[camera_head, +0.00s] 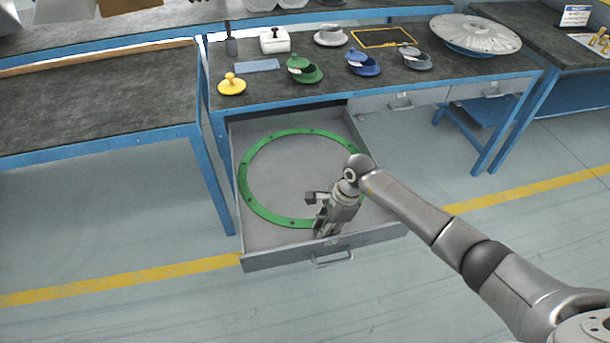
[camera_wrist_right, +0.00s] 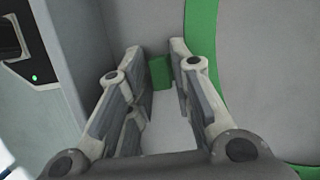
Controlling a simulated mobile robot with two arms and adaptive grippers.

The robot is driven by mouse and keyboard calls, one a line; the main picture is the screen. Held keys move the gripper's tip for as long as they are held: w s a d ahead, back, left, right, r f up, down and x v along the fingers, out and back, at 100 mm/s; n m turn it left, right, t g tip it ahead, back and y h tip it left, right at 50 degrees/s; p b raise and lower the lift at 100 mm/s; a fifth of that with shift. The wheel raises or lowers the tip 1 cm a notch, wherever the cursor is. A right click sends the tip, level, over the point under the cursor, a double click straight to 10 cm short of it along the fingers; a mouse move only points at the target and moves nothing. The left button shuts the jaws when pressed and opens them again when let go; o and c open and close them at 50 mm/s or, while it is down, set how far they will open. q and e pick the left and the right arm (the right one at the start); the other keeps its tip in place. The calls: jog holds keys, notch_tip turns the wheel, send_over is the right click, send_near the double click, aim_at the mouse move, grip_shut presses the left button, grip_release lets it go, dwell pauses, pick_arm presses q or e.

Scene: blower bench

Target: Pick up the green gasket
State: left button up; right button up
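The green gasket (camera_head: 247,187) is a large flat ring with small holes, lying in the open drawer under the bench. My right gripper (camera_head: 322,230) reaches down at the ring's near side, close to the drawer front, and hides part of the ring. In the right wrist view the right gripper (camera_wrist_right: 155,50) is open. A small green block (camera_wrist_right: 160,73) shows between its fingers, and the ring's green band (camera_wrist_right: 202,40) curves past the right finger. I cannot tell whether the fingers touch the block. My left gripper is not in view.
The open drawer (camera_head: 290,256) has raised walls and a front handle. The bench (camera_head: 400,84) above carries a yellow knob part (camera_head: 232,84), green (camera_head: 304,70), blue (camera_head: 362,63) and grey (camera_head: 415,58) parts, and a large grey disc (camera_head: 474,35). Open floor lies in front.

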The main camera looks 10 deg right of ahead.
grip_shut()
